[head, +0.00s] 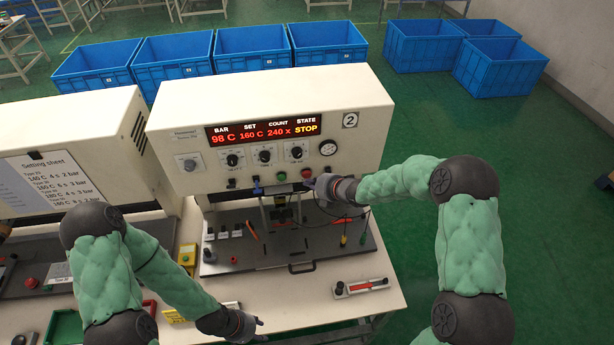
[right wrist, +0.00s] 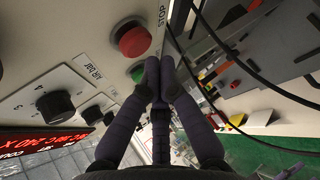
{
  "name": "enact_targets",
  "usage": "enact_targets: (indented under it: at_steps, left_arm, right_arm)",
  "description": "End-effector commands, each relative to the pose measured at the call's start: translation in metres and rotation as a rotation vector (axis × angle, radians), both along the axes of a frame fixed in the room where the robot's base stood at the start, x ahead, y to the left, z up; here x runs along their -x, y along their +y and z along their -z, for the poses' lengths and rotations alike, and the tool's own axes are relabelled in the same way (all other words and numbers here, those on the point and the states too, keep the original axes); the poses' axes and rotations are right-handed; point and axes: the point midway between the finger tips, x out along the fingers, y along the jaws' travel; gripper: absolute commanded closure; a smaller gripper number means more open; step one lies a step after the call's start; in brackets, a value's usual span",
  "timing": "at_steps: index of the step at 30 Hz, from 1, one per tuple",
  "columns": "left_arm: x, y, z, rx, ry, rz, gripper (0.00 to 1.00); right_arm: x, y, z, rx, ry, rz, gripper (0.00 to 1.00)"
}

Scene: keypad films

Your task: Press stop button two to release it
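Machine two (head: 270,130) is a cream press marked "2". Its display (head: 263,130) reads 98 C, 160 C, 240 x and STOP. The red stop button (head: 306,173) sits at the right of its lower front panel, and shows large beside the word STOP in the right wrist view (right wrist: 133,39). A green button (head: 281,176) is left of it. My right gripper (head: 318,183) is close to the red button; in the right wrist view its fingertips (right wrist: 155,75) are together, empty, and appear apart from the button. My left gripper (head: 262,329) is open and empty at the table's front.
Another cream machine with a setting sheet (head: 50,180) stands at left. Cables and tools lie on the dark press bed (head: 280,252). Blue crates (head: 330,42) stand behind.

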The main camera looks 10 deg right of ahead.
Motion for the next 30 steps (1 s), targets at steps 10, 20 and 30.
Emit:
enact_targets:
  at_steps: [10,20,30]
  left_arm:
    - [-0.0001,0.0,0.0,0.0,0.0,0.0,0.6]
    - [0.0,0.0,0.0,0.0,0.0,0.0,0.6]
    - [0.0,0.0,0.0015,0.0,0.0,0.0,0.6]
  right_arm:
    - [0.0,0.0,0.0,0.0,0.0,0.0,1.0]
    - [0.0,0.0,0.0,0.0,0.0,0.0,1.0]
    - [-0.0078,0.0001,0.0002,0.0,0.0,0.0,1.0]
